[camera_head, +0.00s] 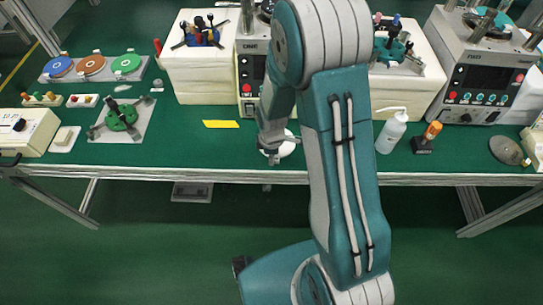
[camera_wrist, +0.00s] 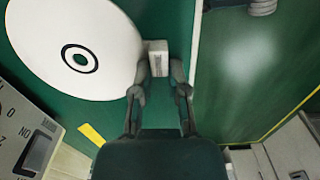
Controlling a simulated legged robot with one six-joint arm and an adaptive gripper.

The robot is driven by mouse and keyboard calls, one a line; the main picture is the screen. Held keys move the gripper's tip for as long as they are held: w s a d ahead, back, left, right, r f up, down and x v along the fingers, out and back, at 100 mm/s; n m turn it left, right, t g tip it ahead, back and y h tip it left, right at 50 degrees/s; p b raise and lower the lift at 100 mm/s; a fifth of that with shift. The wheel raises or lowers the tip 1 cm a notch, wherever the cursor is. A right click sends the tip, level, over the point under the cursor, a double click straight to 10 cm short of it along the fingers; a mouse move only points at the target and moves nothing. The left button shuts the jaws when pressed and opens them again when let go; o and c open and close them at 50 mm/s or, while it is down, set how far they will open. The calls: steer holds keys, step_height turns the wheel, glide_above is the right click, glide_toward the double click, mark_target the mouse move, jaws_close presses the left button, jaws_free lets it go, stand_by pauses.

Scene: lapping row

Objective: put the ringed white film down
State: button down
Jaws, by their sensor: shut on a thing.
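The ringed white film is a large white disc (camera_wrist: 112,42) with a black ring around its centre, at the upper left of the wrist view. A small pale block (camera_wrist: 158,50) sits at its right edge. My gripper (camera_wrist: 160,72) is shut on this block at the film's edge. In the head view, my gripper (camera_head: 271,154) is over the bench's front edge, and the film (camera_head: 287,147) shows as a small white patch beside it, partly hidden by my gripper. I cannot tell whether the film touches the bench.
The green bench (camera_head: 190,155) is clear left of my gripper, with a yellow strip (camera_head: 221,124) behind. A plate with a green fixture (camera_head: 121,117) lies farther left. A white bottle (camera_head: 391,133) and an orange-topped tool (camera_head: 427,138) stand right of my arm. Machines line the back.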

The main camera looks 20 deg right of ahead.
steer(key=c, duration=0.6)
jaws_free()
steer(key=shift+c, duration=0.2)
step_height(320, 180, up, 12)
steer(key=s+d+r+m+t, duration=0.1)
steer(key=s+r+m+t, duration=0.4)
steer(key=s+r+m, duration=0.9)
step_height(320, 180, up, 6)
steer(key=s, duration=0.2)
steer(key=shift+s+t, duration=0.3)
steer(key=shift+s, duration=0.1)
